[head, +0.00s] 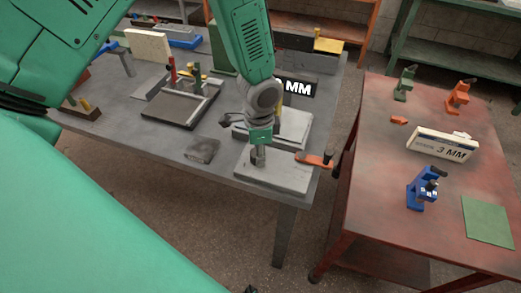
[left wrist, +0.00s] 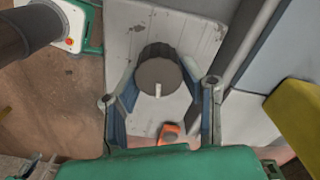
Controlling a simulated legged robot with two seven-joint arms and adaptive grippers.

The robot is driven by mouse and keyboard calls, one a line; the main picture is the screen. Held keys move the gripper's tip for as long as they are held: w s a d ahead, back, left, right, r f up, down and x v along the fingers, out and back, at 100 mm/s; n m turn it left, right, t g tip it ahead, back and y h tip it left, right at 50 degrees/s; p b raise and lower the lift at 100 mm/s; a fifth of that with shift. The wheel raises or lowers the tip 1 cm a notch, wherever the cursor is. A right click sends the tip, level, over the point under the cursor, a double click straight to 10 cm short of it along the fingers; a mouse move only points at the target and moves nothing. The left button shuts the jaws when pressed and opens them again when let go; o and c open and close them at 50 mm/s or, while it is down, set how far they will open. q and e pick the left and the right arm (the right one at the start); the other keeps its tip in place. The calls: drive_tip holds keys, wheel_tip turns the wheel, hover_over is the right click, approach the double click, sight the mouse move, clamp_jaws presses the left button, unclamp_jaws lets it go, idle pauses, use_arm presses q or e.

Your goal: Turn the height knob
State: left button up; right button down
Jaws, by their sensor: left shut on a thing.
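The height knob (left wrist: 158,76) is a dark grey round knob with a white pointer mark, on a pale scuffed plate (left wrist: 118,35). In the left wrist view the pointer faces the bottom of the picture. My left gripper (left wrist: 160,84) has one finger on each side of the knob and is shut on it. In the head view my left gripper (head: 258,157) points down at the pale plate (head: 280,180) near the grey bench's front right corner; the knob is mostly hidden there. My right gripper is not in view.
An orange clamp (head: 316,161) sits at the plate's right edge. A dark block (head: 202,150) and a framed tray (head: 180,107) lie to the left on the grey bench (head: 225,170).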

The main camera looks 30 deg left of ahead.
use_arm(q)
drive_tip(key=shift+w, duration=0.1)
drive_tip(key=o, duration=1.1)
drive_tip(key=shift+o, duration=0.2)
drive_tip(key=shift+r, duration=0.55)
wheel_tip(320, 180, up, 11)
drive_tip(key=shift+f, duration=0.1)
drive_tip(key=shift+a, duration=0.1)
